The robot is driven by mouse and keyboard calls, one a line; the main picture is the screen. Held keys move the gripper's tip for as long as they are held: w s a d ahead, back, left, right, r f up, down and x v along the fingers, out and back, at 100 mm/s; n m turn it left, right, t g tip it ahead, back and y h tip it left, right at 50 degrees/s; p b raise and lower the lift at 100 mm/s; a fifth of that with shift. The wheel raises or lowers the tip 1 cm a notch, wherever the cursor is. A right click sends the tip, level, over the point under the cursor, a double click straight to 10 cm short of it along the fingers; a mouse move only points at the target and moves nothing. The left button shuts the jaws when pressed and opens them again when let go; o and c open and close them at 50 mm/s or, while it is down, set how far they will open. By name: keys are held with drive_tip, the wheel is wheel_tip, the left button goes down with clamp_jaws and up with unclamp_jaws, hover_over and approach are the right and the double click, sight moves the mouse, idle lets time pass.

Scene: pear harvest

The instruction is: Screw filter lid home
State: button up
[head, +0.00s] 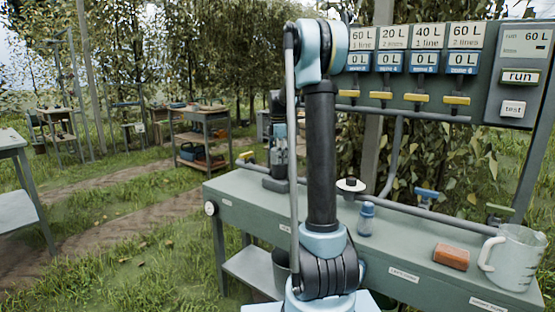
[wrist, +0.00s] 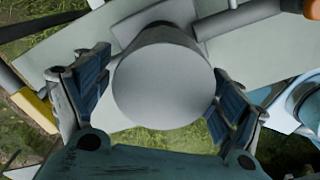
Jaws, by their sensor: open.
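In the wrist view a plain grey round face (wrist: 163,88), which looks like the filter lid or the top of the filter, fills the space between my fingers. A cylindrical grey body shows behind its upper edge. My gripper (wrist: 160,98) is open, with one blue-padded finger on each side of it. The right pad looks very near its edge; I cannot tell if it touches. Whether the lid is seated or turned on its thread does not show. In the head view my arm hides most of this spot, and a dark upright form (head: 279,150) shows at the bench's back left.
The green bench (head: 235,203) holds a white disc with a black knob (head: 350,185), a blue-capped bottle (head: 366,219), a brown block (head: 451,256) and a clear jug (head: 514,258). A control panel (head: 520,75) with yellow-handled valves (head: 416,98) stands behind.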

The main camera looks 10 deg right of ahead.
drive_tip(key=shift+f, duration=0.1)
drive_tip(key=c, duration=1.1)
drive_tip(key=m, duration=0.3)
drive_tip(key=shift+c, duration=0.2)
drive_tip(key=m, duration=0.4)
drive_tip(key=shift+o, duration=0.6)
drive_tip(key=m, duration=0.4)
drive_tip(key=shift+s, duration=0.1)
drive_tip(key=shift+o, duration=0.3)
drive_tip(key=m, duration=0.3)
drive_tip(key=shift+a+m, duration=0.1)
drive_tip(key=shift+m, duration=0.3)
drive_tip(key=o, duration=1.1)
drive_tip(key=shift+a, duration=0.1)
drive_tip(key=shift+c, duration=0.2)
drive_tip(key=shift+o, duration=0.4)
